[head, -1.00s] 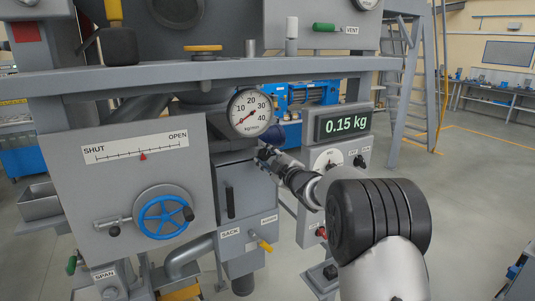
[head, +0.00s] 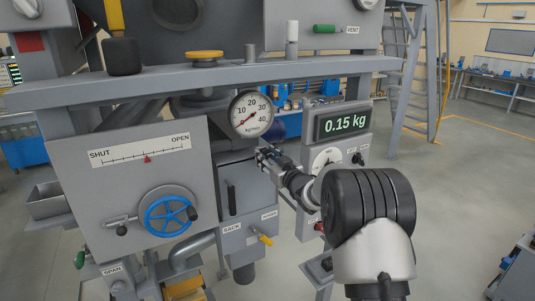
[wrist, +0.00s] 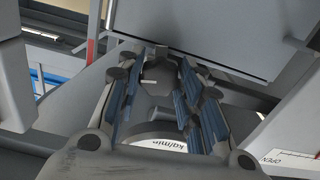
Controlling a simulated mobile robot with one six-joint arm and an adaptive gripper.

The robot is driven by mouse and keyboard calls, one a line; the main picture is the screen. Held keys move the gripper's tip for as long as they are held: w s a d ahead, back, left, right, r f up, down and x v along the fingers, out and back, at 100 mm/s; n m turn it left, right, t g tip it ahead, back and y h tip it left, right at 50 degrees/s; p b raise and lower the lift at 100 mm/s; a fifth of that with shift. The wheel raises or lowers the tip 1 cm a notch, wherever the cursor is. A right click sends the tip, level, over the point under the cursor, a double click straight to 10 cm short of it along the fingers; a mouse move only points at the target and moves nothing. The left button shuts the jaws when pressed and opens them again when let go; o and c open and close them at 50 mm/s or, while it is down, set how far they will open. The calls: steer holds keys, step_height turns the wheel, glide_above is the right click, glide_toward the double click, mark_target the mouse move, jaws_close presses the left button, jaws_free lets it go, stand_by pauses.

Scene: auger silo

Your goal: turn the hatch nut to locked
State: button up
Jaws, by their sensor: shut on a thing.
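The hatch nut (wrist: 158,74) is a dark grey, many-sided piece with a short white mark on its left part. It sits between the fingers of my gripper (wrist: 165,92) in the wrist view, which are shut on it. In the head view my gripper (head: 266,158) is at the machine front, just below the round dial gauge (head: 250,114). The nut is hidden there by the gripper. No locked marking for the nut is legible in either view.
A scale box (head: 343,124) reading 0.15 kg stands right of my gripper. At left is a panel with a blue handwheel (head: 167,216) and a SHUT–OPEN scale (head: 139,150). A grey beam (head: 200,78) runs above. Open floor lies to the right.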

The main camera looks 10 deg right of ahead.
steer(key=shift+m+p, duration=0.45)
steer(key=shift+m, duration=0.75)
steer(key=o, duration=1.1)
steer(key=shift+c, duration=0.2)
steer(key=shift+s, duration=0.1)
steer(key=v, duration=1.2)
